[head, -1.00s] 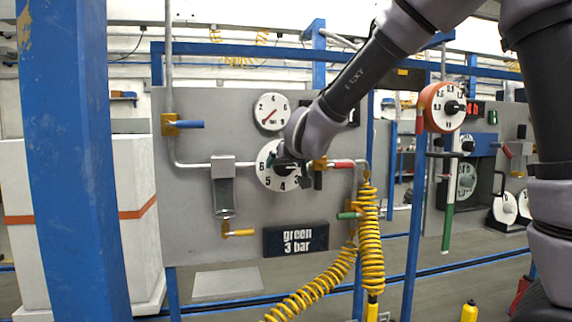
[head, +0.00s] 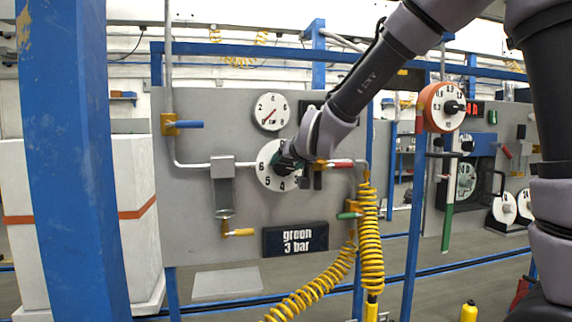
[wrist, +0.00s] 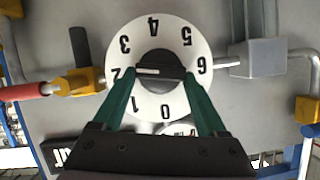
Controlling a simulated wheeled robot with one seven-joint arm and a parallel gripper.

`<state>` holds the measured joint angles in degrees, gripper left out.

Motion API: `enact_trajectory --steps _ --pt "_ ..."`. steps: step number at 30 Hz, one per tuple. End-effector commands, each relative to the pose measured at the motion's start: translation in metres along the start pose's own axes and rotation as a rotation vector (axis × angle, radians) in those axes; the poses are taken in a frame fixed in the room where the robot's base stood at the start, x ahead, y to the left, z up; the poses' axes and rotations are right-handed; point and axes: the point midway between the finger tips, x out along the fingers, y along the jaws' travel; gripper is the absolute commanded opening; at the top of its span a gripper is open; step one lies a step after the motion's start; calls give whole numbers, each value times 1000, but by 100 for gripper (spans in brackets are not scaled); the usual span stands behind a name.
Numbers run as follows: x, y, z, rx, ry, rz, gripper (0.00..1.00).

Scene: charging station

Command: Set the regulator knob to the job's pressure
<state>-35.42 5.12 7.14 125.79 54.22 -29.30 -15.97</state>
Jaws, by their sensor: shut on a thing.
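The regulator knob is a dark knob (wrist: 158,65) at the middle of a white dial (wrist: 153,22) numbered 0 to 6. In the wrist view the dial appears upside down, and the white line on the knob points left towards the 2. My gripper (wrist: 160,76) is shut on the knob, with one green finger on each side. In the head view my gripper (head: 290,158) covers the middle and upper right of the dial (head: 264,176). A dark sign (head: 296,239) below reads "green 3 bar". A round gauge (head: 271,111) above has a red needle pointing to the lower left.
Several coloured-handled valves, including a blue one (head: 188,124) and a red one (head: 340,164), surround the dial on the grey panel (head: 190,245). A yellow coiled hose (head: 370,240) hangs at right. A blue post (head: 62,160) stands at left.

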Motion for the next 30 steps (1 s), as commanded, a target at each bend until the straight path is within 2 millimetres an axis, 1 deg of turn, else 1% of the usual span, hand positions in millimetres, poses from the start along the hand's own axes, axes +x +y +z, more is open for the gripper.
enact_trajectory --steps 2,15,22,30 --pt "0 3 0 57 0 -21 19" --pt "1 8 2 373 0 -152 19" --pt "1 8 2 474 -1 -195 19" --pt "1 8 2 521 0 -214 19"
